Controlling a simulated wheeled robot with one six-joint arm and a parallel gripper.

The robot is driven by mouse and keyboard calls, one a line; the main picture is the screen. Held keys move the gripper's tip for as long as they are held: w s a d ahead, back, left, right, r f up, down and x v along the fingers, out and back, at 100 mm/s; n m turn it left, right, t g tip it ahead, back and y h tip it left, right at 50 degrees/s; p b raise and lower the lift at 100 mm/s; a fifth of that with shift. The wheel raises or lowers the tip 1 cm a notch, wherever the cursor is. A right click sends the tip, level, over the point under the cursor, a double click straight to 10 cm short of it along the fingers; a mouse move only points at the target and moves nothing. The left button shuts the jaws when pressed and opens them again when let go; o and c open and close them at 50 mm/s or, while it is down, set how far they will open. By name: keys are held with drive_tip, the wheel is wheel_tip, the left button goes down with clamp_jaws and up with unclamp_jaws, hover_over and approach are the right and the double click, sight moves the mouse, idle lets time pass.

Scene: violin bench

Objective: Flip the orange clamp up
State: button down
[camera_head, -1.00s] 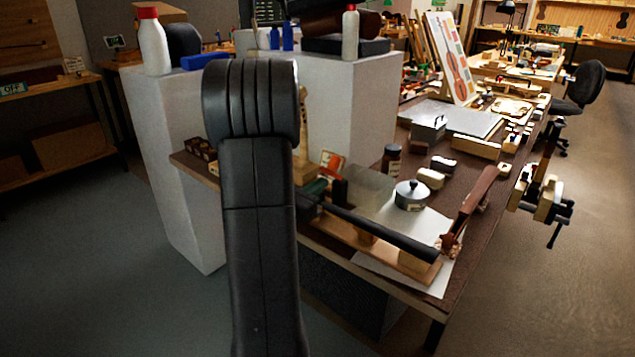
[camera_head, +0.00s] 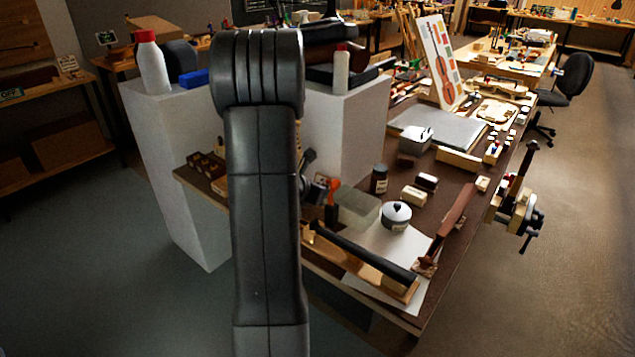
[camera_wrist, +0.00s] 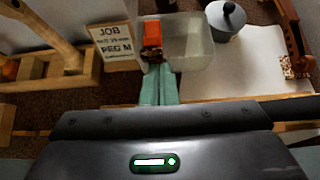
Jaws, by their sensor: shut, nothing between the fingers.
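The orange clamp (camera_wrist: 152,36) shows in the wrist view as a short orange piece, just beyond my fingertips and a little left of centre, beside a clear box. In the head view the orange clamp (camera_head: 332,190) stands out to the right of my arm. My gripper (camera_wrist: 158,70) has its teal fingers together, pointing at the clamp's near end. I cannot tell whether the tips touch it. The clamp's base and pivot are not clear. In the head view my arm covers part of the bench beside it.
The clear box (camera_wrist: 194,48) is close on the clamp's right. The JOB card (camera_wrist: 112,42) stands on its left, and a wooden rack (camera_wrist: 85,85) lies further left. A lidded grey pot (camera_head: 396,215) and a black bar (camera_head: 365,250) sit to the right.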

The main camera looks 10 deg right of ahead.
sight(330, 182)
drive_tip(key=shift+w+d+r+g+y+p, duration=0.85)
drive_tip(key=shift+y+p, duration=0.35)
drive_tip(key=shift+p, duration=1.9)
drive_tip(key=shift+w+d+p, duration=0.15)
drive_tip(key=shift+d+p, duration=0.3)
drive_tip(key=shift+p, duration=0.3)
drive_tip(key=shift+w+d, duration=0.1)
